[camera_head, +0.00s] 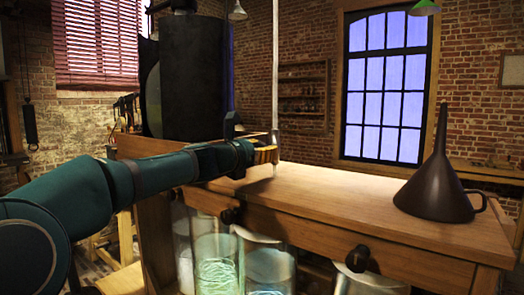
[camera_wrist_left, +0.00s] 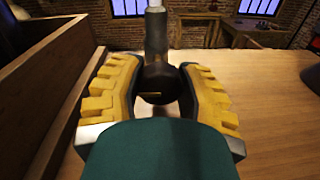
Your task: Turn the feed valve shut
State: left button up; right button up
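A pale vertical pipe (camera_head: 275,65) comes down to the wooden bench top in the head view. In the left wrist view, a grey fitting (camera_wrist_left: 156,35) stands above a dark rounded body, likely the feed valve (camera_wrist_left: 158,82), which carries a small yellowish mark. My left gripper (camera_head: 266,155) is at the pipe's foot, low over the bench. In the left wrist view its yellow ridged fingers (camera_wrist_left: 162,85) stand on both sides of the dark body, with little or no gap. I cannot tell whether they press on it. My right gripper is not in view.
The bench top (camera_head: 330,185) is largely clear. A dark funnel (camera_head: 438,190) stands upside down at its right. Several glass jars (camera_head: 217,262) stand below, near dark knobs (camera_head: 357,258) on the bench front. A black cylinder (camera_head: 195,75) stands behind my left arm.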

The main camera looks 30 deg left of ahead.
pick_arm(q)
jog(key=shift+m, duration=0.3)
grip_shut()
jog(key=m+b, duration=0.1)
jog(key=m, duration=0.2)
jog(key=shift+m, duration=0.3)
jog(key=m+b, duration=0.1)
jog(key=m, duration=0.3)
jog(key=shift+g+b, duration=0.3)
jog(key=m+y+b, duration=0.1)
jog(key=m, duration=0.3)
jog(key=shift+m, duration=0.3)
jog(key=shift+m+b, duration=0.85)
jog(key=shift+m, duration=1.25)
jog(key=shift+y, duration=0.3)
jog(key=o, duration=1.2)
grip_release()
